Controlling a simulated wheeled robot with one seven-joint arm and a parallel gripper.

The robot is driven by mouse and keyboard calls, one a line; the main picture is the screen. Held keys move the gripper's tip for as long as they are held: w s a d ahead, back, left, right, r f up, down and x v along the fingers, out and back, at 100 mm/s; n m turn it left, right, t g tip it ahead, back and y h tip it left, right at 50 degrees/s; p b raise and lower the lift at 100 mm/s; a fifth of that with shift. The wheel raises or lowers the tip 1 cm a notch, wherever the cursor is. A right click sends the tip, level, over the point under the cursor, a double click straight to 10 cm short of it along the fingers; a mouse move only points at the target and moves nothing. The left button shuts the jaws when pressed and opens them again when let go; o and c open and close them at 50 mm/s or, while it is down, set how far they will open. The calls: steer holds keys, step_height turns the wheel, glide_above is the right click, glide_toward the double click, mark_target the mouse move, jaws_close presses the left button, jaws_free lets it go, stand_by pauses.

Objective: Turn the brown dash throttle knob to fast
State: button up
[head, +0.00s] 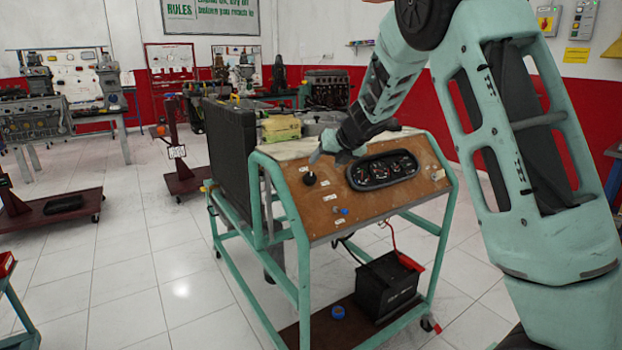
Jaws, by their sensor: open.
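The brown dash panel (345,222) slopes on top of a green-framed trainer cart. A dark round knob (310,178) sits near its upper left, with small white labels around it. I take it as the throttle knob; its pointer and label text are too small to read. My gripper (322,159) is open and empty, just above and slightly right of the knob, near the panel's top edge. A gap to the knob shows in the picture; the depth between them is hard to judge.
A gauge cluster (383,169) sits right of the knob. Small blue and red controls (341,210) are below. A black panel (232,142) stands at the cart's left. A battery (388,285) sits on the lower shelf. Open tile floor (150,270) lies left.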

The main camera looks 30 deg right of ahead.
mark_target(311, 176)
steer(key=x, duration=1)
steer(key=c, duration=1)
